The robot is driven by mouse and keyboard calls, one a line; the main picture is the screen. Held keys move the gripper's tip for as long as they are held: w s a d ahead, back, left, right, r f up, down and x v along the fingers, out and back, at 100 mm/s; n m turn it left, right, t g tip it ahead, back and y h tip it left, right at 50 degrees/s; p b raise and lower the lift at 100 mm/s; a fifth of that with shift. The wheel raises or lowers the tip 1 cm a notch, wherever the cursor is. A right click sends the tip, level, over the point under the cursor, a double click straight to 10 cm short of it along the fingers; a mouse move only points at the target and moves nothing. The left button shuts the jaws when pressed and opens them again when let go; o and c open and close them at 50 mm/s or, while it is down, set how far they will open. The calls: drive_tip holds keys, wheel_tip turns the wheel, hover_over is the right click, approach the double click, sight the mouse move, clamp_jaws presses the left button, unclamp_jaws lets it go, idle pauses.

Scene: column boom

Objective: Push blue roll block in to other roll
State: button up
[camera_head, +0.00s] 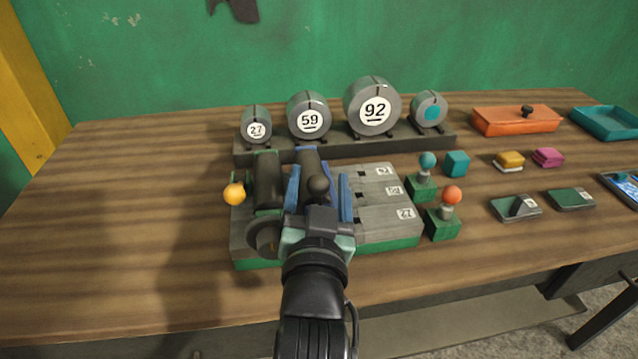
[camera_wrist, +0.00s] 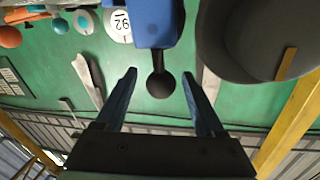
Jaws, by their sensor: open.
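The blue roll block (camera_wrist: 155,22) shows in the wrist view with a black ball knob (camera_wrist: 160,85) on a short stem. In the head view, only some blue of this block (camera_head: 306,151) shows, beside a dark roll, and the knob (camera_head: 317,184) stands in front. My gripper (camera_wrist: 159,74) is open, with one blue finger on each side of the knob and gaps on both sides. Its fingers also show in the head view (camera_head: 319,173). Another dark roll (camera_head: 268,180) stands to the left; a large dark cylinder (camera_wrist: 250,40) fills the wrist view's upper right. My wrist hides part of the fixture.
Grey slabs numbered 92, 59 and 27 (camera_head: 388,212) lie right of my gripper on a green base. Numbered drums (camera_head: 309,115) stand on a rack behind. A yellow ball (camera_head: 234,194) is at left; red (camera_head: 452,195) and teal (camera_head: 427,160) knobs are at right. The table's left is clear.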

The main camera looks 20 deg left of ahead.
drive_tip(key=shift+s, duration=0.1)
drive_tip(key=p+v, duration=0.2)
drive_tip(key=v, duration=1)
drive_tip(key=shift+s+d+p, duration=0.15)
drive_tip(key=shift+s+p, duration=0.2)
drive_tip(key=shift+p, duration=0.05)
